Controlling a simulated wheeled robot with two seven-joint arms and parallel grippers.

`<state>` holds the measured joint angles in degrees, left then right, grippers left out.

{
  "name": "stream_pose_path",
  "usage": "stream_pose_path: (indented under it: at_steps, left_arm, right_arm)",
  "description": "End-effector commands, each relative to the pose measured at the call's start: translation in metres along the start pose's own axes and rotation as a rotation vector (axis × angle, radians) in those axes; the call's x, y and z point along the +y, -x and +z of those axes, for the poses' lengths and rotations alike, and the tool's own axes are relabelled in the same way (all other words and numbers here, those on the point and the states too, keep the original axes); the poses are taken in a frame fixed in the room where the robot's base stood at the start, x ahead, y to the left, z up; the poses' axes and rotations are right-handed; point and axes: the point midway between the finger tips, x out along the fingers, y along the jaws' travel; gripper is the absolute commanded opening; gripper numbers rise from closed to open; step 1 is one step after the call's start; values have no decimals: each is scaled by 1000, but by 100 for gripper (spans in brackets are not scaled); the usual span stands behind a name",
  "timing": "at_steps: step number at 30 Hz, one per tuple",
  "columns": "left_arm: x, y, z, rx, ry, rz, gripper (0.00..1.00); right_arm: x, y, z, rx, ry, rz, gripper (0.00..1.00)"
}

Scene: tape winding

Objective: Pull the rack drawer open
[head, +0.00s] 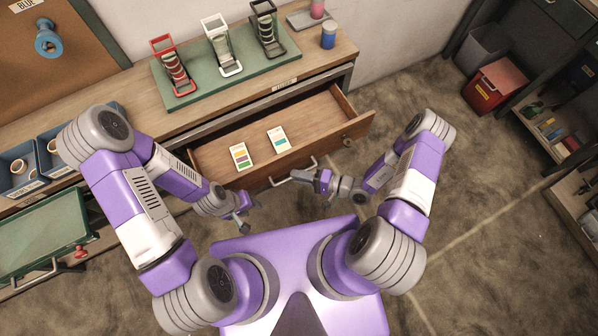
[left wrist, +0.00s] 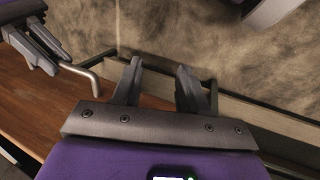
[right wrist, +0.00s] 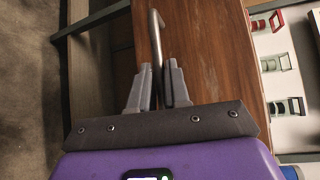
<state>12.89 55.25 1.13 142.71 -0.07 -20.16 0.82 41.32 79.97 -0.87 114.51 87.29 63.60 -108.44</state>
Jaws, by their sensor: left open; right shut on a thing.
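The rack drawer (head: 318,115) is wooden and stands pulled out from under the bench in the head view. Its grey bar handle (head: 281,183) is on the front face and also shows in the right wrist view (right wrist: 156,35). My right gripper (head: 306,178) is shut on the handle; its fingers (right wrist: 158,85) sit on both sides of the bar. My left gripper (head: 243,216) is open and empty, apart from the drawer front, to the left of the handle. In the left wrist view its fingers (left wrist: 165,85) are spread, with the handle (left wrist: 91,75) to their left.
Two colour-marked cards (head: 240,156) (head: 278,139) lie in the drawer. A green mat (head: 205,93) on the bench holds three tape racks, red (head: 172,66), white (head: 222,46) and black (head: 268,29). Blue bins (head: 22,170) stand at the left. Open floor lies to the right.

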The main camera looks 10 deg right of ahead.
Motion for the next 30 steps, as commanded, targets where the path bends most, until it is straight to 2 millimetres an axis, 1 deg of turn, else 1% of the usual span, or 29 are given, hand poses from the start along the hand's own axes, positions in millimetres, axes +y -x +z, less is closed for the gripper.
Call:
stream_pose_path:
  at_steps: [6, 7, 10, 11, 20, 23, 30]
  left_arm:
    - [0, 0, 0, 0, 0, 0, 43]
    - [0, 0, 0, 0, 0, 0, 43]
    - [0, 0, 0, 0, 0, 0, 43]
    - [0, 0, 0, 0, 0, 0, 43]
    - [0, 0, 0, 0, 0, 0, 43]
    - [1, 3, 0, 0, 0, 0, 43]
    - [4, 9, 0, 0, 0, 0, 43]
  right_arm:
    - [0, 0, -1, 3, 0, -1, 0]
    - [0, 0, -1, 3, 0, -1, 21]
    - [0, 0, -1, 3, 0, -1, 36]
    - [0, 0, -1, 2, 0, -1, 38]
    - [0, 2, -1, 2, -1, 0, 38]
    - [0, 12, -1, 4, -1, 1, 38]
    - [-1, 53, -1, 5, -1, 1, 38]
